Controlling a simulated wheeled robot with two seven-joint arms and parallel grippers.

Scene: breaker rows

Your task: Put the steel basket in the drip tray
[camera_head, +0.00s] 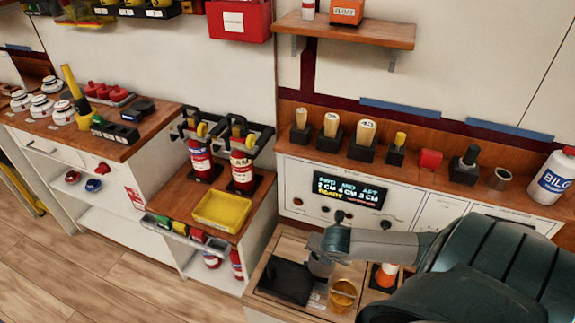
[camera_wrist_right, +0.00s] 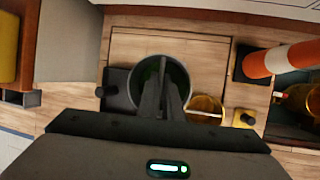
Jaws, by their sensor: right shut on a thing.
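The steel basket (camera_head: 320,267) is a grey round cup at the counter's left part, under my right gripper (camera_head: 324,250). In the right wrist view the basket (camera_wrist_right: 143,76) shows its open rim, and the narrow fingers of my right gripper (camera_wrist_right: 164,80) reach over it, shut on it. The exact contact is hidden by the fingers. A shallow yellow tray with a raised rim (camera_head: 222,210), which I take as the drip tray, lies empty on the low wooden cabinet to the left. Only its edge (camera_wrist_right: 8,45) shows in the right wrist view. My left gripper is not in view.
A black square holder (camera_head: 287,280) stands left of the basket; an amber cup (camera_head: 343,294) and an orange-white cone (camera_head: 386,275) stand to its right. Two red extinguishers (camera_head: 243,165) stand behind the tray. A rail with several coloured items (camera_head: 185,232) runs along the cabinet's front.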

